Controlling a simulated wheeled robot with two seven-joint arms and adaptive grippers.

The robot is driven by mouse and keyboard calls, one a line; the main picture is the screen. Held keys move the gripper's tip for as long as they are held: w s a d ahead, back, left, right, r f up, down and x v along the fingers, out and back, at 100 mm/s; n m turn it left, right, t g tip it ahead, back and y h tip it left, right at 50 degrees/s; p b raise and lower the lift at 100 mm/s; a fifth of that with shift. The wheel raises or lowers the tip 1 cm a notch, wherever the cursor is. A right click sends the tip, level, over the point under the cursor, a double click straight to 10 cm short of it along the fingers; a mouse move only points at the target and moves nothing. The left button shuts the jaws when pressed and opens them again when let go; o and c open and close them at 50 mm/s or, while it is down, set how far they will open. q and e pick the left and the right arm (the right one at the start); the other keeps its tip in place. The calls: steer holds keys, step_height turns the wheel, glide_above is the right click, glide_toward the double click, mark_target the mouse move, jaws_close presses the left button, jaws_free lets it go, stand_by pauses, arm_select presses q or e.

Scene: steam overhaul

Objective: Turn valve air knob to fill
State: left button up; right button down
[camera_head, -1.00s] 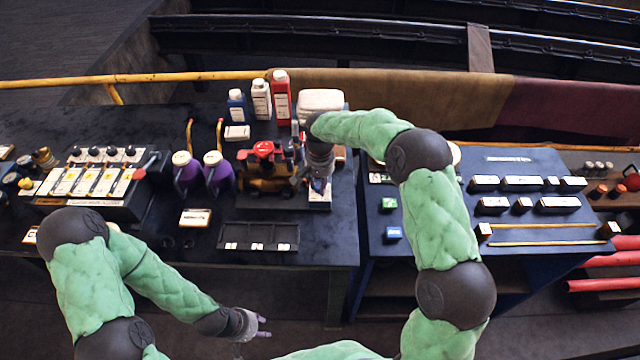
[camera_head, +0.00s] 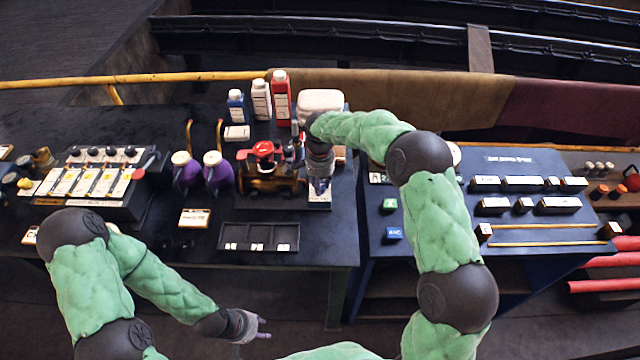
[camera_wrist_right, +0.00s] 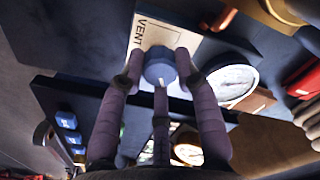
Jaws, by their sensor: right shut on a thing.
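The air knob (camera_wrist_right: 160,68) is a round blue knob in the right wrist view. It sits beside a pale label plate (camera_wrist_right: 158,38) on which "VENT" is readable; the rest of the lettering is hidden. My right gripper (camera_wrist_right: 160,80) is shut on the knob, with its purple fingers around it. In the head view my right gripper (camera_head: 320,185) is at the right end of the brass valve assembly with a red handwheel (camera_head: 262,150), and it hides the knob there. My left gripper (camera_head: 262,328) is empty, fingers apart, in front of the bench.
A white-faced gauge (camera_wrist_right: 232,82) is close to the right of the fingers in the wrist view. Purple jugs (camera_head: 186,175) stand left of the valve, and bottles (camera_head: 281,97) stand behind it. A black tray (camera_head: 258,237) lies in front. A blue panel (camera_head: 510,215) is to the right.

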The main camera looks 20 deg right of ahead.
steer(key=c, duration=0.9)
jaws_free()
steer(key=shift+r, duration=0.1)
step_height(320, 180, up, 12)
